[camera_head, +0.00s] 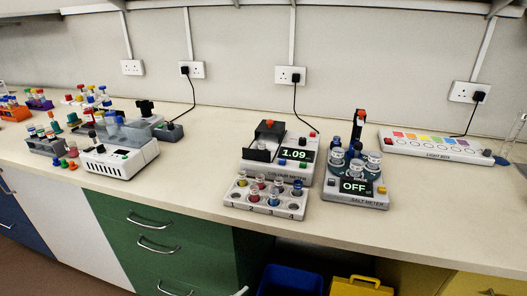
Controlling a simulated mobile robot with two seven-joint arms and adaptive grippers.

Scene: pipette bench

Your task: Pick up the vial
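Several small capped vials (273,199) stand upright in a white numbered rack (264,212) at the front middle of the bench. Their contents look red, yellow, and blue. Several clear jars or vials (353,169) stand on the salt meter (362,200), to the right of the rack. The frame does not show which vial the task means. Neither of my grippers is in view.
The colour meter (297,171), reading 1.09, stands behind the rack. The salt meter reads OFF. A light box (435,147) lies at the back right. At left are a white device (120,160) and coloured racks. Bench (195,165) between is clear.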

